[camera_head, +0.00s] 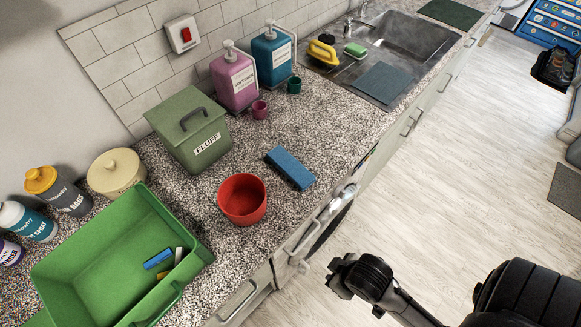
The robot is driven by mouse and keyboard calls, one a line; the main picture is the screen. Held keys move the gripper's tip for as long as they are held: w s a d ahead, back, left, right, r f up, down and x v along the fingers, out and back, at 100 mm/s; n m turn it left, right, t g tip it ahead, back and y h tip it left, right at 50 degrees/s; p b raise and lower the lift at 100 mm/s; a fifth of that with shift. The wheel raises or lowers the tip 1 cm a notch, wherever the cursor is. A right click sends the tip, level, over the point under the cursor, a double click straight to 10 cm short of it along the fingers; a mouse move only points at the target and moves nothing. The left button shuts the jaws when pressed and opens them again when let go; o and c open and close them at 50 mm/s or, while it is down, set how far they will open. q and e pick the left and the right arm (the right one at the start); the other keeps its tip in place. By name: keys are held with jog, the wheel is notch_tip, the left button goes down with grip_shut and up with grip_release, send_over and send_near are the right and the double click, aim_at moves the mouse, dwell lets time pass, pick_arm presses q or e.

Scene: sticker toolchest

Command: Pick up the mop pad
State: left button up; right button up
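A blue rectangular pad (289,168), which looks like the mop pad, lies flat on the speckled counter near its front edge. It is just behind and to the right of a red bowl (242,200). A black arm comes in from the lower right. Its end, which I take to be my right gripper (338,276), is in front of the counter, over the floor side and apart from the pad. I cannot make out whether its fingers are open or shut. My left gripper is not in view.
A green bin (190,130) labelled FLUFF stands behind the bowl. A green tray (110,255) with small items sits at the left. Pink (235,78) and blue (271,57) dispensers stand by the wall. Counter right of the pad is clear up to the sink (410,38).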

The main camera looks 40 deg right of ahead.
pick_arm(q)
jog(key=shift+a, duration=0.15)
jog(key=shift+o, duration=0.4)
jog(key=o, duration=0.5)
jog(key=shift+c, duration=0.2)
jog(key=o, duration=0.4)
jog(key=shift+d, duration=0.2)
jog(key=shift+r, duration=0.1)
